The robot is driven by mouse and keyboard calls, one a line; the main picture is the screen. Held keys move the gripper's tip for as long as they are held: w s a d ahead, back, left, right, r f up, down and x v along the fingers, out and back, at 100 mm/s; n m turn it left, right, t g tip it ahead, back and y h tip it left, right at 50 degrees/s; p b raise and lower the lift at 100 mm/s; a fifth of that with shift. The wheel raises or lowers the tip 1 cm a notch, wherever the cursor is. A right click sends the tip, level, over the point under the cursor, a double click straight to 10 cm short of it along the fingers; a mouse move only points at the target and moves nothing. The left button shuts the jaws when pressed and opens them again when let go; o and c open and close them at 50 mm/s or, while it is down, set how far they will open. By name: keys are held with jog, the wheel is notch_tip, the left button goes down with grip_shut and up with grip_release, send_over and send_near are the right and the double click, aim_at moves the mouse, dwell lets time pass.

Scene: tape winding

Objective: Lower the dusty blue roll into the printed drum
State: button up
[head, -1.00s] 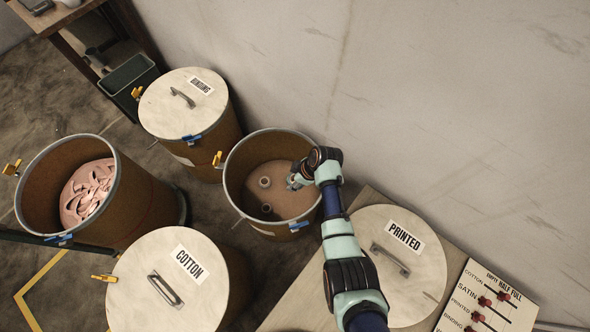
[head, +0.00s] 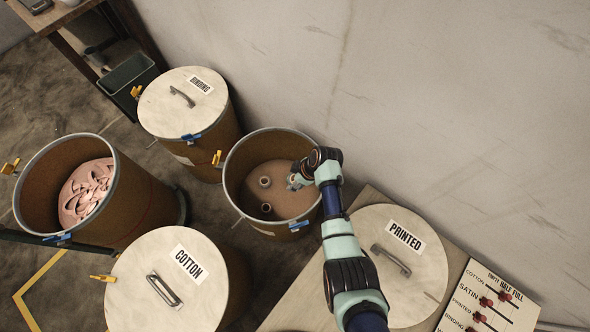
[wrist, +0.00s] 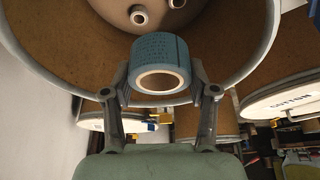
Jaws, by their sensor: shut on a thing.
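The dusty blue roll (wrist: 160,65) has a pale core ring and dark print on its side. In the wrist view my gripper (wrist: 161,78) is shut on it, one finger on each side. In the head view my gripper (head: 296,180) is at the right inside of an open brown drum (head: 237,160), and the roll is hardly visible there. The wrist view shows the roll at the drum's rim (wrist: 255,78), over the inside. The lid marked PRINTED (head: 385,285) lies on a board to the right, apart from the open drum.
Two small rolls (head: 265,182) stand on the open drum's brown floor. Lidded drums marked BINDING (head: 165,110) and COTTON (head: 150,300) stand close by. An open drum of pink strips (head: 30,190) is at left. A slider panel (head: 490,300) is at lower right.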

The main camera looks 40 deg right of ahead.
jog(key=shift+f+b, duration=2.15)
jog(key=shift+f, duration=0.25)
dwell(0.9)
dwell(0.5)
jog(key=o, duration=1.1)
jog(key=v, duration=1.2)
